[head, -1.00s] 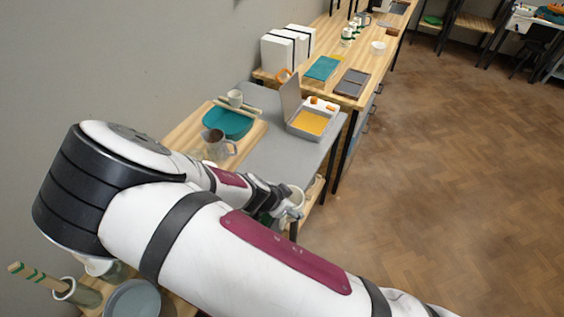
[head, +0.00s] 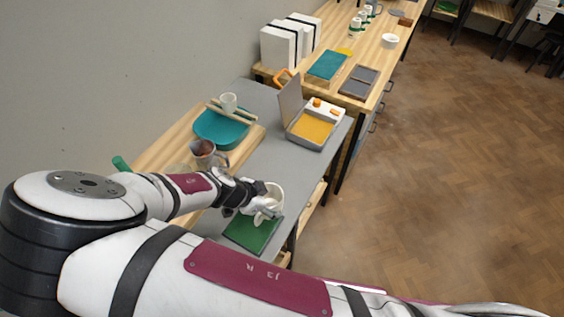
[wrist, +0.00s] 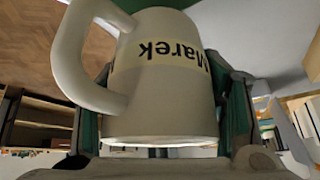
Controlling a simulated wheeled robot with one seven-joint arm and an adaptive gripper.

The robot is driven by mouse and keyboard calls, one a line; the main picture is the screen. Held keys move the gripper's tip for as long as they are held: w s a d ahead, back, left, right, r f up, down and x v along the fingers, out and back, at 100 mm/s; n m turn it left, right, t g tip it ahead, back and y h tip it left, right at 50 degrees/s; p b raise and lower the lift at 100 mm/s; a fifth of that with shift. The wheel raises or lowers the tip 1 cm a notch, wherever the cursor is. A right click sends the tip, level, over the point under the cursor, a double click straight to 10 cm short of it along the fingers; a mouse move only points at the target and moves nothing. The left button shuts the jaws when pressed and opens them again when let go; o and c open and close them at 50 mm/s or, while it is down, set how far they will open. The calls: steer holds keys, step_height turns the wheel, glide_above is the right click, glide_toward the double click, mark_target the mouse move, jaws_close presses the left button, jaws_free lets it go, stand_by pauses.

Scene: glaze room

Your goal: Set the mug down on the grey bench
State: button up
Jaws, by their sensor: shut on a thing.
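My gripper (head: 262,206) is shut on a cream mug (head: 275,192). The mug fills the middle of the wrist view (wrist: 165,85), with its handle at the left and a pale band reading "Marek". My gripper's fingers (wrist: 165,115) lie on both sides of it. The grey bench (head: 270,148) runs from the wall side toward me. The mug is over its near part, beside and partly above a flat green item (head: 252,235). I cannot tell whether the mug touches anything below.
On the bench, an open grey box (head: 318,145) with a yellow inside stands farther back. Bare bench lies between board and box.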

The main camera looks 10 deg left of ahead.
steer(key=w+b, duration=0.2)
steer(key=w, duration=0.3)
steer(key=w+f+b, duration=0.1)
steer(key=w, duration=0.3)
steer(key=w+b, duration=0.2)
steer(key=w, duration=0.3)
steer(key=shift+w+a+f+b, duration=0.15)
steer(key=shift+w+f+b, duration=0.1)
steer(key=shift+w+b, duration=0.6)
steer(key=shift+w, duration=0.25)
steer(key=f+b, duration=0.2)
steer(key=f, duration=0.1)
steer(key=shift+w+f+b, duration=0.3)
steer(key=shift+w, duration=0.05)
steer(key=shift+s+r, duration=0.1)
steer(key=shift+s, duration=0.05)
steer(key=o, duration=1.9)
steer(key=v, duration=1.2)
steer(key=shift+r, duration=0.1)
